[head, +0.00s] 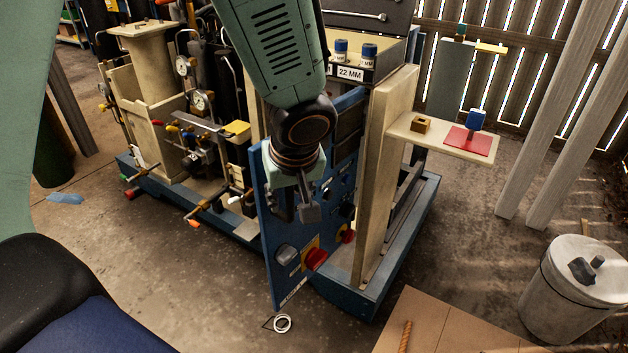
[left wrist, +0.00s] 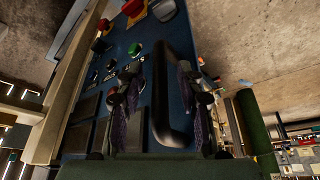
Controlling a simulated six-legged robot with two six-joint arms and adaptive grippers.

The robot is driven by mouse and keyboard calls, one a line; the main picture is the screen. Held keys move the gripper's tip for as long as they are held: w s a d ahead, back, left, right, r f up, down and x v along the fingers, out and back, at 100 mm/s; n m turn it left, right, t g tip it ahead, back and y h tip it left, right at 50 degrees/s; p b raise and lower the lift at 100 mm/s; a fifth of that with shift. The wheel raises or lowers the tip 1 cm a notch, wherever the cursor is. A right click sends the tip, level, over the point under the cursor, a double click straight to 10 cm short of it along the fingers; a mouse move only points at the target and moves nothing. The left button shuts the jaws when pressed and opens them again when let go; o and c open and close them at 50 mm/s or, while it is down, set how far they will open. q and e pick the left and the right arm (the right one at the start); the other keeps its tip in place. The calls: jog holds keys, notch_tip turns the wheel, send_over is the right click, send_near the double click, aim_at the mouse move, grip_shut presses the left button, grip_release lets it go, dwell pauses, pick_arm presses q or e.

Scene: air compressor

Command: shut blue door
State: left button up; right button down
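The blue door (head: 268,245) is a panel on the compressor's front, standing ajar at an angle to its cream frame. It carries red knobs, a grey knob and labels. My left gripper (head: 297,208) is against the upper part of the door's face in the head view. In the left wrist view the blue door (left wrist: 140,65) fills the middle, and its black bar handle (left wrist: 163,95) lies between the fingers of my left gripper (left wrist: 165,100). The fingers are spread, with a visible gap to the handle on one side. My right gripper is not in view.
The compressor's blue base (head: 350,300) runs under the door. A cream post (head: 375,190) and a shelf with a red plate (head: 468,141) stand to its right. A grey drum (head: 575,290) is at lower right.

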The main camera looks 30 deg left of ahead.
pick_arm(q)
jog(key=shift+c, duration=0.4)
grip_shut()
dwell(0.4)
